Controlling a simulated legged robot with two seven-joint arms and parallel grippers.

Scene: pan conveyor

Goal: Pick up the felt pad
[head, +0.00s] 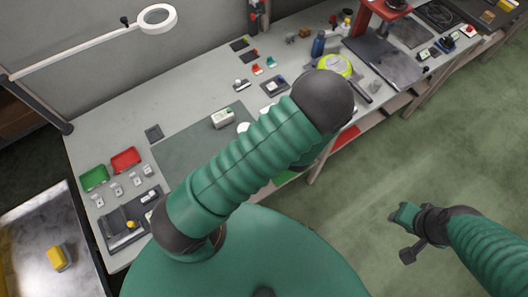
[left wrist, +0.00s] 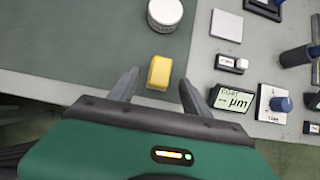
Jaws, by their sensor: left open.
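A small yellow block (left wrist: 158,73) with rounded edges, which may be the felt pad, lies at the near edge of a grey-green mat (left wrist: 80,45) in the left wrist view. My left gripper (left wrist: 158,92) is open, with one finger on each side of the yellow block and gaps between. In the head view my own green arm hides the left gripper and the block. My right gripper (head: 408,232) hangs over the floor at the right, apart from the table; its jaw opening is unclear.
A round white container (left wrist: 165,14) stands just beyond the yellow block. A white square (left wrist: 227,25), a small display (left wrist: 231,103) and blue-knobbed tools lie to the right. In the head view, red (head: 125,160) and green (head: 94,178) trays sit at the left.

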